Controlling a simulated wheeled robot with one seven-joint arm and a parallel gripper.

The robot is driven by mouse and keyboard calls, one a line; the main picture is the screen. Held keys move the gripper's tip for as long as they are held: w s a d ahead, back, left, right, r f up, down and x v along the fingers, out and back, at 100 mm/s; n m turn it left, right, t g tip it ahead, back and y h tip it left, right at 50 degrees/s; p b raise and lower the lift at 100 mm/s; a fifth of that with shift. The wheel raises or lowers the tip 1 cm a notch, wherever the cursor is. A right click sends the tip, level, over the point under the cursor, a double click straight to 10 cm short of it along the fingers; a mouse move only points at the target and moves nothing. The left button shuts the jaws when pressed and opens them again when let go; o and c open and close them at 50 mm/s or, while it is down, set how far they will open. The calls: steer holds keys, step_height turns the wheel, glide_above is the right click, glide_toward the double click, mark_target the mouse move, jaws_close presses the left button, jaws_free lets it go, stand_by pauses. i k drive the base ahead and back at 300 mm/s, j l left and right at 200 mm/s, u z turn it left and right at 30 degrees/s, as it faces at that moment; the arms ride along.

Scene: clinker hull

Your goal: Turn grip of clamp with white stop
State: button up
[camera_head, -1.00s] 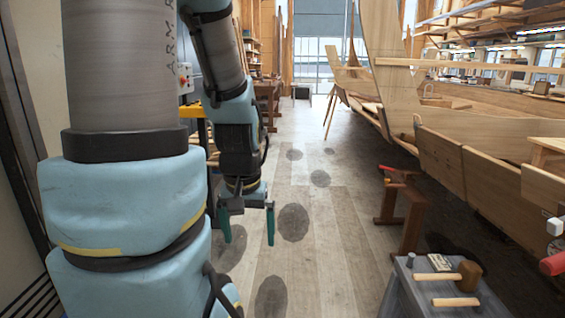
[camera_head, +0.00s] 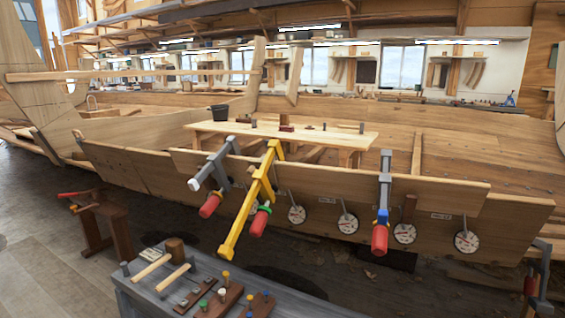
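A grey clamp (camera_head: 217,163) with a white stop (camera_head: 194,184) at its lower end sits on the upper edge of the hull plank, left of centre in the head view. Its red grip (camera_head: 210,205) hangs in front of the plank, below the bar. The white-stop clamp is just left of a long yellow clamp (camera_head: 262,183) with a red and green grip (camera_head: 260,221). Another grey clamp (camera_head: 385,180) with a blue part and a red grip (camera_head: 380,239) is further right. My gripper is not in view now.
A grey bench (camera_head: 140,290) with mallets (camera_head: 153,267) and wooden blocks with pegs (camera_head: 219,301) stands in front of the clamps. A brown trestle (camera_head: 105,225) is at left. Round dials (camera_head: 297,214) line the hull. Another clamp (camera_head: 540,280) is at the right edge.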

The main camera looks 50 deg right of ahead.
mark_target(206, 211)
steer(key=z, duration=1.25)
steer(key=u, duration=0.5)
steer(key=k+l+u, duration=0.15)
steer(key=u, duration=0.3)
steer(key=k+l+u, duration=0.1)
steer(key=u, duration=0.3)
steer(key=k+u, duration=0.2)
steer(key=u, duration=0.25)
